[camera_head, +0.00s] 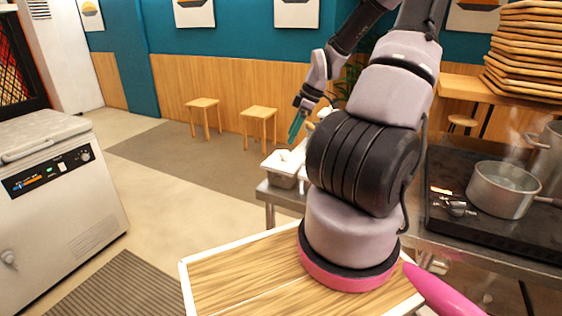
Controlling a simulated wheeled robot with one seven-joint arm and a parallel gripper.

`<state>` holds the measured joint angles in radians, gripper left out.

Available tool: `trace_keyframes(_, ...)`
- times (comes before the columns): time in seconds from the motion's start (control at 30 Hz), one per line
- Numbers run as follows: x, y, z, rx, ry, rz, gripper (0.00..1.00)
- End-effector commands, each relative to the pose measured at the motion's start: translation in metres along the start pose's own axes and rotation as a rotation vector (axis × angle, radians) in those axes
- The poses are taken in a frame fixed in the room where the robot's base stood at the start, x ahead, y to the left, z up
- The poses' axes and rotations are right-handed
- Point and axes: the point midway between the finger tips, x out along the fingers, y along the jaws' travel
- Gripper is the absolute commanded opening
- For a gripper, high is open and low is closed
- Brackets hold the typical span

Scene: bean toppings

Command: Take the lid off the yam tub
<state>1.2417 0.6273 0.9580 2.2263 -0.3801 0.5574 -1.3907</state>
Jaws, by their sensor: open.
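A metal tub (283,181) with a pale top (277,163) stands at the left end of the steel counter, partly behind my arm. Something pale and small shows on its top, but I cannot tell whether it is a lid handle. No label is readable, so I cannot tell whether this is the yam tub. My gripper (294,136) has teal fingers and is open. In the picture it is just above the tub, apparently apart from its top. Any other tubs to the right are hidden by my arm.
A steaming pot (503,188) stands on the dark stove (468,228) at right, with another pot (547,150) behind it. Stacked wooden trays (525,60) rise at back right. A white machine (55,195) stands at left. Two stools (259,112) stand by the back wall; the floor between is clear.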

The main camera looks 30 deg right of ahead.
Motion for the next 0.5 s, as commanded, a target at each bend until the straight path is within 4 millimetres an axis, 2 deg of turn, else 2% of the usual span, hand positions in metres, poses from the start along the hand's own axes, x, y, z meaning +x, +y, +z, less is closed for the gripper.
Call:
trace_keyframes(0.1,0.019,-0.001,-0.001,0.0,0.0,-0.004,0.74)
trace_keyframes(0.33,0.038,0.0,0.0,0.001,-0.001,-0.002,0.74)
trace_keyframes(0.5,0.064,0.002,0.002,0.001,-0.001,-0.005,0.74)
